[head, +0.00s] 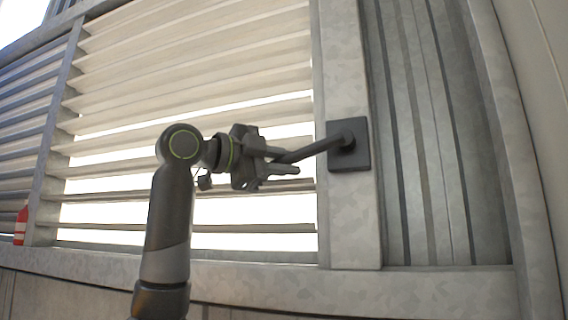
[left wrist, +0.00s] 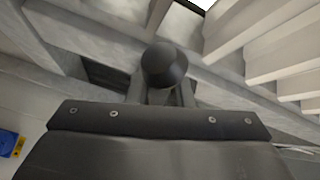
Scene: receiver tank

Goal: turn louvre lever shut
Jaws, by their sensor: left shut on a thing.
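The dark louvre lever (head: 318,146) sticks out to the left from a square dark plate (head: 349,158) on the grey post, tilted slightly down toward its left end. My left gripper (head: 284,160) is shut on the lever near its free end. In the left wrist view the lever's round dark end (left wrist: 164,65) shows just beyond the gripper body. The louvre slats (head: 190,60) lie behind my arm, with bright gaps between the lower ones. My right gripper is in neither view.
The grey post (head: 352,225) and a lower rail (head: 250,283) frame the louvre. Ribbed metal wall (head: 420,120) stands right of the post. A red object (head: 20,226) is at the far left. A blue and yellow item (left wrist: 8,143) shows in the left wrist view.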

